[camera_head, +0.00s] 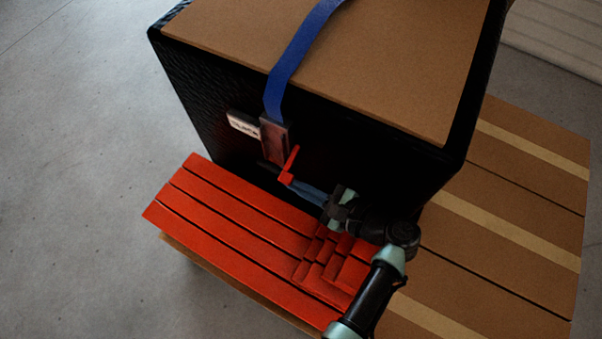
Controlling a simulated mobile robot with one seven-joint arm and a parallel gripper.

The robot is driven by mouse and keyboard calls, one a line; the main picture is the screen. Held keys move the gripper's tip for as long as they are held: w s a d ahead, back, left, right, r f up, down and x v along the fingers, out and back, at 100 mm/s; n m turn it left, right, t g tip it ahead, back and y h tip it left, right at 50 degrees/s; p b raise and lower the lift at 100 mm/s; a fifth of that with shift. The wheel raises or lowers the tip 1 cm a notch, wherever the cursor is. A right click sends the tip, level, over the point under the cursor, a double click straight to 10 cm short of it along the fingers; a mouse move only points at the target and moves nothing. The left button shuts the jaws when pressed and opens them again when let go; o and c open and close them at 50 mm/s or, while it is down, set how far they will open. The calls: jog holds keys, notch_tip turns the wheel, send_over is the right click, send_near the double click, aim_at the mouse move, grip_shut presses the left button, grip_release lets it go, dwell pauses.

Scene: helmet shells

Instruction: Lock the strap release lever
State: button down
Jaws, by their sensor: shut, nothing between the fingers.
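The strap release lever (289,164) is a small red bar, tilted up to the right, at the lower end of a dark reddish buckle plate (273,138) on the front face of the black box. A blue strap (291,67) runs from the buckle up over the brown top. My gripper (283,187) comes in from the lower right, its blue-grey end pointing left just below the lever. The fingers are shut with nothing between them. Whether the tip touches the lever cannot be told from this view.
A white label (243,126) is beside the buckle. Several small red blocks (318,262) lie under my arm. Bare floor (70,120) is free at left.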

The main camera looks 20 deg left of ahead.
jog(key=r+m+p, duration=0.1)
jog(key=p, duration=0.1)
jog(key=r+m+g+p, duration=0.1)
jog(key=p, duration=0.1)
jog(key=shift+s+a+r, duration=0.1)
jog(key=shift+s, duration=0.25)
jog(key=shift+f, duration=0.3)
jog(key=shift+r, duration=0.1)
